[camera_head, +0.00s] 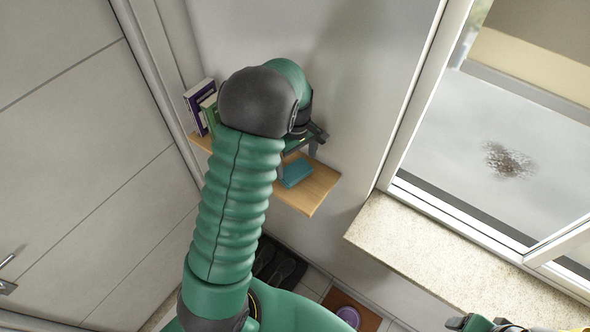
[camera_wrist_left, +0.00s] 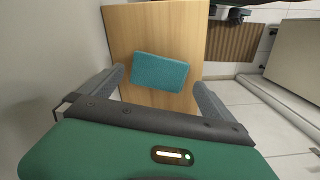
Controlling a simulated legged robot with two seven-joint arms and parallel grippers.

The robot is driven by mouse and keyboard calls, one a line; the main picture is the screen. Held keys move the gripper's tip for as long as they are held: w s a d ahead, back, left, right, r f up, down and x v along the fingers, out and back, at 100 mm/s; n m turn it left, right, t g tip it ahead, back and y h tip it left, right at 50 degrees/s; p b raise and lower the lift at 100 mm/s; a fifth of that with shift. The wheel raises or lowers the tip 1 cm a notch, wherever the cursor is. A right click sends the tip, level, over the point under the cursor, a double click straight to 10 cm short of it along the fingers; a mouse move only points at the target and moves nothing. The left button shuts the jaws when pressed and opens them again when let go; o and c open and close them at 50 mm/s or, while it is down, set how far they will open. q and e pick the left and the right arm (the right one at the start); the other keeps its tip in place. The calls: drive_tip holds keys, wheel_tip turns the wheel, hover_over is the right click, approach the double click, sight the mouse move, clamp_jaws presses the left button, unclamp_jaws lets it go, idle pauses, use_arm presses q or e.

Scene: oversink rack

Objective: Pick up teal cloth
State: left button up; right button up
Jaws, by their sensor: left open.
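The teal cloth (camera_head: 296,172) is a small folded block lying on a wooden shelf (camera_head: 318,190) in the head view. In the left wrist view the cloth (camera_wrist_left: 160,72) lies slightly tilted on the bare wood (camera_wrist_left: 125,25), framed between my fingers. My left gripper (camera_head: 312,148) is over the shelf by the cloth, partly hidden by its own wrist. In the wrist view the left gripper (camera_wrist_left: 160,86) is open and empty, one finger to each side of the cloth. Part of my right arm's end (camera_head: 485,324) shows at the lower right; its jaws are not clear.
Books (camera_head: 201,107) stand at the shelf's left end, beside my left forearm. A wall is behind the shelf. A stone sill (camera_head: 440,262) and window frame are to the right. Dark shoes (camera_head: 278,268) and a brown mat (camera_head: 366,317) with a purple round item (camera_head: 348,316) are below.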

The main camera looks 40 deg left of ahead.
sight(295, 169)
use_arm(q)
drive_tip(key=f, duration=0.2)
drive_tip(key=a+f+p, duration=0.1)
drive_tip(key=f, duration=0.1)
drive_tip(key=shift+w, duration=0.15)
drive_tip(key=shift+f, duration=0.1)
drive_tip(key=shift+d, duration=0.25)
drive_tip(key=shift+c, duration=1.8)
drive_tip(key=c, duration=0.5)
drive_tip(key=shift+a, duration=0.1)
drive_tip(key=shift+c, duration=1.1)
drive_tip(key=shift+r, duration=0.2)
